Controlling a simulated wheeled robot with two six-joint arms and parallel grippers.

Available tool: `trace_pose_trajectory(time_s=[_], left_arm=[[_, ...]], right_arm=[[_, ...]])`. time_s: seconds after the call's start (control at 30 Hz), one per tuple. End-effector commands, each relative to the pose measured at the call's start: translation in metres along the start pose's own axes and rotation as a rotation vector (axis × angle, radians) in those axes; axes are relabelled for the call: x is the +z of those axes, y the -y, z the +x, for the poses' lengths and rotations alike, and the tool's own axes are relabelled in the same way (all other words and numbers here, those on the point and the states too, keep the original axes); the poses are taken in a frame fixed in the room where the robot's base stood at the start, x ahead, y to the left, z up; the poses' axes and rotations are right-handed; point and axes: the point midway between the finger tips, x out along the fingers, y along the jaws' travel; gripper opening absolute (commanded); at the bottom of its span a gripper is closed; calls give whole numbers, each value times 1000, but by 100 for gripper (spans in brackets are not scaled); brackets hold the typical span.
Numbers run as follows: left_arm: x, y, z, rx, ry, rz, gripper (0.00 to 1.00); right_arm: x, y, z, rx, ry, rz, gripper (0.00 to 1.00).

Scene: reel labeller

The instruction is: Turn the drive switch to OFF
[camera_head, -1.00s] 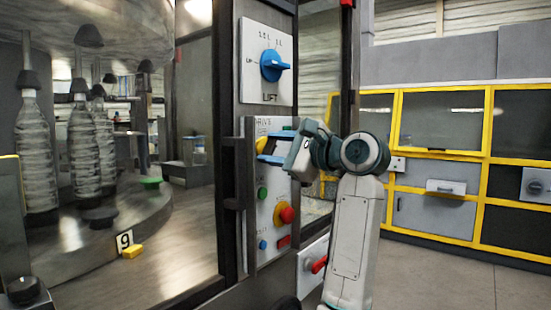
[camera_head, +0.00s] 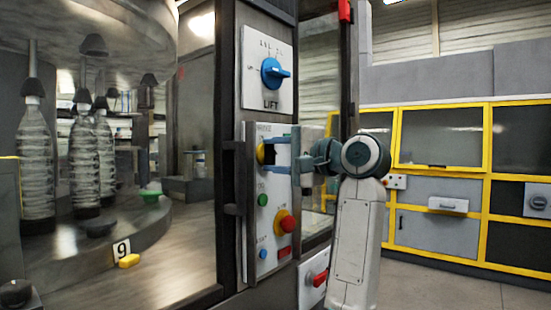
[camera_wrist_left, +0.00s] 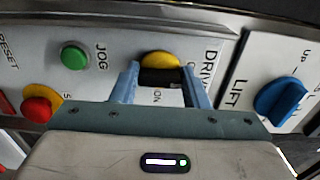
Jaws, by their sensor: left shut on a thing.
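The drive switch (camera_head: 261,153) is a black knob on a yellow round base, high on the white control panel below the LIFT plate. My left gripper (camera_head: 273,156) is at it, with blue fingers above and below the knob. In the left wrist view, the black knob (camera_wrist_left: 162,77) sits between the two fingers (camera_wrist_left: 161,88), which are shut on it. An ON mark shows beside the knob there. The fingers hide part of the lettering, and I cannot tell exactly where the knob points. My right gripper is not in view.
A blue LIFT knob (camera_head: 273,72) is above. A green JOG button (camera_head: 262,200) and a red button on yellow (camera_head: 286,222) are below. A dark frame post and a handle bar (camera_head: 233,178) stand just left of the panel. Yellow-framed cabinets (camera_head: 440,180) stand behind.

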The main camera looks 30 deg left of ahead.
Motion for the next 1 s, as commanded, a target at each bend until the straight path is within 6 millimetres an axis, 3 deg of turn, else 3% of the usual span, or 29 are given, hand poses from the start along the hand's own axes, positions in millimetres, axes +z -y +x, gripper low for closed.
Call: trace_pose_trajectory(time_s=[0.47,0.5,0.6,0.87,1.0], left_arm=[[0,-1,0,3,1,-16,18],[0,-1,0,3,1,-16,45],[0,-1,0,2,1,-15,63],[0,-1,0,1,0,-14,63],[-1,-1,-10,2,-3,-14,63]], right_arm=[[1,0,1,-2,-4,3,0],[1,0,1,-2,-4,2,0],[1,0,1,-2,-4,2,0],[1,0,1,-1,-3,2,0],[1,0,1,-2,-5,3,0]])
